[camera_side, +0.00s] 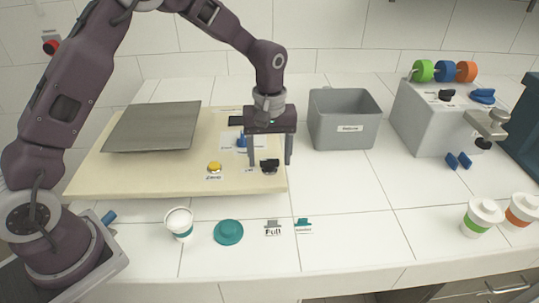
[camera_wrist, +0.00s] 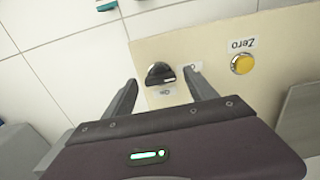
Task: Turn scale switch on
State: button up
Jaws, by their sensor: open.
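The scale is a beige board (camera_side: 120,182) with a metal plate (camera_side: 150,128) on it. Its black rotary switch (camera_side: 270,166) sits near the board's front right corner; it also shows in the wrist view (camera_wrist: 160,74), with small labels beside it. My gripper (camera_side: 270,160) points down at the switch with its jaws open. One finger is on each side of the switch in the picture, and no contact shows. In the wrist view the switch lies between the fingertips (camera_wrist: 160,82) and slightly beyond them.
A yellow Zero button (camera_side: 214,167) is left of the switch, and a blue knob (camera_side: 242,141) is behind it. A grey bin (camera_side: 343,122) and a grey dispenser (camera_side: 432,120) stand to the right. A cup (camera_side: 179,224) and a teal lid (camera_side: 228,232) lie in front.

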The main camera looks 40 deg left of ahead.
jog(key=shift+f, duration=0.1)
jog(key=c, duration=1.4)
jog(key=m, duration=0.8)
jog(key=shift+m, duration=0.3)
jog(key=m, duration=0.4)
jog(key=shift+m, duration=2.6)
